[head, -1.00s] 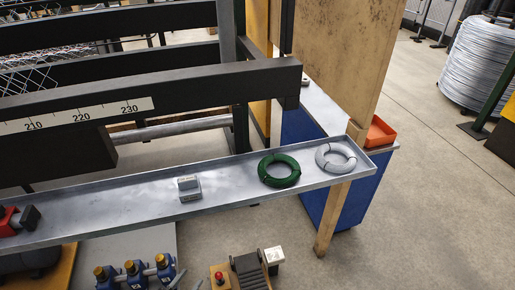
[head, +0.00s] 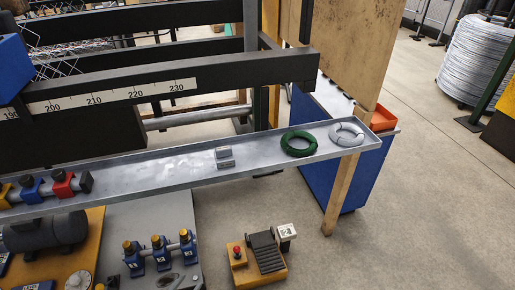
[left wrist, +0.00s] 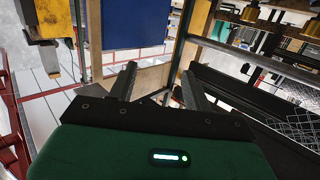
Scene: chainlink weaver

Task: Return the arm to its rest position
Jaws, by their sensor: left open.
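My left gripper (left wrist: 158,72) shows in the left wrist view. Its two dark fingers are spread apart with nothing between them, in front of a dark green housing. It is not touching anything that I can see. I cannot make out the left gripper clearly in the head view. My right gripper is in neither view.
A long metal tray (head: 130,177) crosses the head view, holding a green wire coil (head: 299,143), a pale coil (head: 346,134) and a small grey block (head: 224,157). A black beam (head: 250,68) with a number scale runs behind it. Floor at the right (head: 430,220) is clear.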

